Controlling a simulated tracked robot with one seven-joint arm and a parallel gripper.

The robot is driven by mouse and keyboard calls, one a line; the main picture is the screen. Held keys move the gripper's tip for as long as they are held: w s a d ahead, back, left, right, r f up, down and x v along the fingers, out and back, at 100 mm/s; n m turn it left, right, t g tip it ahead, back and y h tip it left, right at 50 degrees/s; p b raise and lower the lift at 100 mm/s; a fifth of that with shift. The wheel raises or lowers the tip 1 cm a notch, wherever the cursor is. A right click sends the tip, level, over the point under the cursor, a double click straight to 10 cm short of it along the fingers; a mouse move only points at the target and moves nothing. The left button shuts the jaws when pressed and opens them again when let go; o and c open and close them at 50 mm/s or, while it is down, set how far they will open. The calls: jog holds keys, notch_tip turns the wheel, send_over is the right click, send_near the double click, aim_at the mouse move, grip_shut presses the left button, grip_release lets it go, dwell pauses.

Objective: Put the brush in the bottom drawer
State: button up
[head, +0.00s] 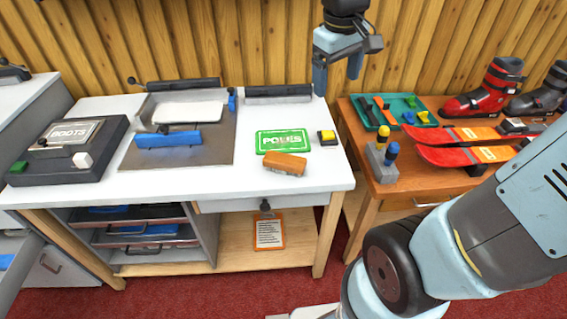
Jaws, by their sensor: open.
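The brush (285,164), an orange-brown block with what looks like a grey bristle edge, lies on the white bench top (225,185) near its front right. My gripper (338,84) is open and empty, fingers pointing down, high above and beyond the bench's back right corner, well apart from the brush. Under the bench at left is a grey cabinet (206,228) with stacked drawers or trays holding blue things. The lowest one (145,250) shows a handle; how far it is open I cannot tell.
A green POLES card (283,142) and a yellow-black block (327,137) lie near the brush. A blue-handled tool (168,139) sits on a grey plate at left. The wooden table (410,201) at right bears skis (470,155), boots and a teal tray (373,119).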

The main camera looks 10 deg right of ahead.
jog(key=w+a+f+n+g+h, duration=0.2)
jog(key=w+a+f+n, duration=0.2)
jog(key=w+a+f, duration=0.3)
jog(key=n+g+h, duration=0.1)
jog(key=n+g, duration=0.1)
jog(key=n, duration=0.2)
send_near(284, 158)
jog(key=x, duration=0.4)
jog(key=shift+d+f, duration=0.15)
jog(key=shift+f, duration=0.15)
jog(key=x, duration=0.5)
jog(key=shift+s, duration=0.15)
jog(key=shift+d+f, duration=0.1)
jog(key=shift+f, duration=0.2)
jog(key=shift+f, duration=0.25)
jog(key=shift+c, duration=0.4)
jog(key=c, duration=1.1)
